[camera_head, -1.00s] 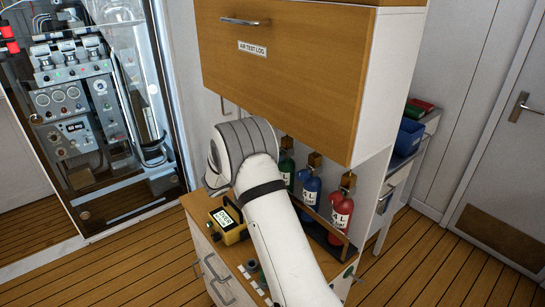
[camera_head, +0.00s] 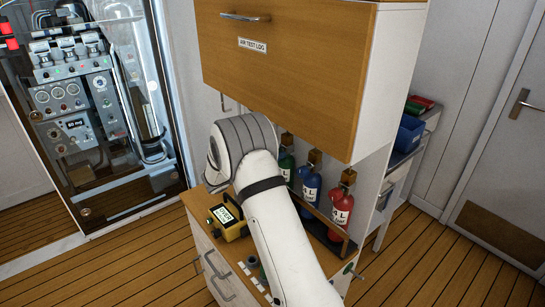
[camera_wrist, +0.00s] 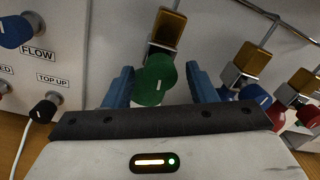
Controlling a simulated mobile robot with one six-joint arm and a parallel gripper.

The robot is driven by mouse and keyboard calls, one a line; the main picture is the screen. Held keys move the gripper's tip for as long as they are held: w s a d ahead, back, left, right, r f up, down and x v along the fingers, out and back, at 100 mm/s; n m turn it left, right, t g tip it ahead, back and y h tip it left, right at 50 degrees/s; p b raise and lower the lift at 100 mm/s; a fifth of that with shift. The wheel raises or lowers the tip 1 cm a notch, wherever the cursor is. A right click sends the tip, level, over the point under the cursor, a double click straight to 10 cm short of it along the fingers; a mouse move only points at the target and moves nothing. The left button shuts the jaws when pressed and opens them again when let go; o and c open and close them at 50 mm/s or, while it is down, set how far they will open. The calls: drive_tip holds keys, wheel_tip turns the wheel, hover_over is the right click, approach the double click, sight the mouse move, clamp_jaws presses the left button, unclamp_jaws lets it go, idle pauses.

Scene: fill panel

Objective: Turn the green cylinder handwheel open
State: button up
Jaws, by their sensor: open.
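The green handwheel (camera_wrist: 155,82) shows in the wrist view as a round green knob with a pale mark, in front of a brass valve block (camera_wrist: 168,27). My gripper (camera_wrist: 159,72) is open, its two blue fingers on either side of the green handwheel. I cannot tell whether either finger touches it. The green cylinder (camera_head: 287,166) stands at the left of the rack in the head view, partly behind my white arm. My gripper is hidden by the arm in the head view.
A blue cylinder (camera_head: 311,190) and a red cylinder (camera_head: 340,207) stand to the right of the green one. A wooden cabinet (camera_head: 290,75) overhangs the rack. A yellow meter (camera_head: 228,219) sits on the counter. A panel with a FLOW label (camera_wrist: 38,54) is left in the wrist view.

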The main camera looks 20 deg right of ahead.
drive_tip(key=b+v, duration=0.1)
drive_tip(key=v, duration=0.6)
drive_tip(key=shift+a, duration=0.35)
drive_tip(key=shift+s, duration=0.15)
